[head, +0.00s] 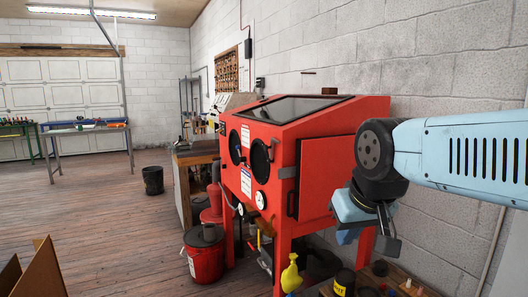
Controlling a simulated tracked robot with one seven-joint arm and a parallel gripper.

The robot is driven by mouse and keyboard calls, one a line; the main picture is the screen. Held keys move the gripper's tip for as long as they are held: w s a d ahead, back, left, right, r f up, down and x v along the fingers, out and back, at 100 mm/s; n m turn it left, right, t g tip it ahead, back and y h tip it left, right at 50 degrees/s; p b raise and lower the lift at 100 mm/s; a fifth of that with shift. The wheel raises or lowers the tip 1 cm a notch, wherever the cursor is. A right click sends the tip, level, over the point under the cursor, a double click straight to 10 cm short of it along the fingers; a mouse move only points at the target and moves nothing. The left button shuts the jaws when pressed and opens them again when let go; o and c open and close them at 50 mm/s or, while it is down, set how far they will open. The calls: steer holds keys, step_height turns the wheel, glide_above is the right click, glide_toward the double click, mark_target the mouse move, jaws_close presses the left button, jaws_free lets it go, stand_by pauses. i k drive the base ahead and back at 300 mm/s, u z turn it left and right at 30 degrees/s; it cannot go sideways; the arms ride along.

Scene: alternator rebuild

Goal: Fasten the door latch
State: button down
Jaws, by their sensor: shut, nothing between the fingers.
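The red blast cabinet (270,140) stands against the block wall. Its side door (325,180) is a flat red panel on the right end, lying close to the frame; I cannot tell whether it is fully seated. A grey latch piece (288,172) sits at the door's left edge, with a dark vertical strip below it. Whether the latch is engaged is too small to tell. My gripper (366,232) is shut and empty, to the right of the door and lower than the latch, pointing down. My wrist hides the area by the door's right edge.
A red bucket (206,258) stands left of the cabinet legs. A yellow bottle (291,274) and a dark can (344,283) stand low in front. A cardboard box (40,270) is at the lower left. Open wood floor lies to the left.

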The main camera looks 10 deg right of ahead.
mark_target(271, 160)
steer(key=u, duration=0.45)
steer(key=i, duration=1.25)
steer(key=z, duration=0.5)
